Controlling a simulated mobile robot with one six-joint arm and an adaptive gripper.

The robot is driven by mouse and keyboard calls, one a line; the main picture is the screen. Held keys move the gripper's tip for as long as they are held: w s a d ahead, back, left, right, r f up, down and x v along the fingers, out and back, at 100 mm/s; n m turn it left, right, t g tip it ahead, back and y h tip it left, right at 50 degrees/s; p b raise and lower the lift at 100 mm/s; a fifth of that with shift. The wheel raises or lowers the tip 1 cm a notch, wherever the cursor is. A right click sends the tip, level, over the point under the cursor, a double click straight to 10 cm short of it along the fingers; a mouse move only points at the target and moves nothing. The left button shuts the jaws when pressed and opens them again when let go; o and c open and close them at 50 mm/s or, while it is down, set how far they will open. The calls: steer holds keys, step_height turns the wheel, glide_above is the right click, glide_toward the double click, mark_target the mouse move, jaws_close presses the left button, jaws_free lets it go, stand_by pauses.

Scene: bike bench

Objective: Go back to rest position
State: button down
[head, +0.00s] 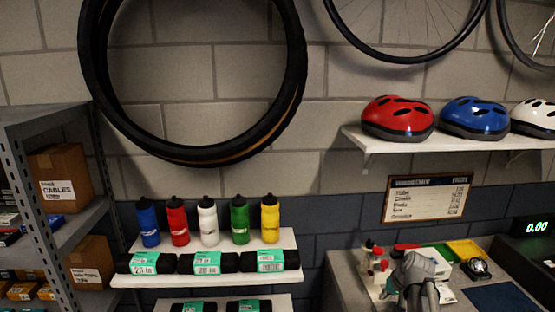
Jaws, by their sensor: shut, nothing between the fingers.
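Grey and silver links of my arm rise from the bottom edge, right of centre, in the head view, in front of the workbench (345,285). I cannot make out my gripper or its fingers here. I see nothing held.
Bottles, including a white one (208,222), stand on a wall shelf (122,281) above boxed rolls. A metal rack (68,240) holds cartons at left. Helmets, one red (397,118), sit on a shelf at right. The bench holds small bottles, coloured trays (466,249) and a dark mat (499,297).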

steer(key=s+a+f+n+g+h, duration=0.2)
steer(key=s+a+n+g, duration=0.1)
steer(key=s+a, duration=0.9)
steer(key=a+b, duration=0.1)
steer(key=a, duration=0.3)
steer(key=shift+s+a+f+g+h, duration=0.25)
steer(key=shift+s+a+g+h, duration=0.05)
steer(key=shift+s+a+g, duration=0.1)
steer(key=shift+w, duration=0.1)
stand_by(3.5)
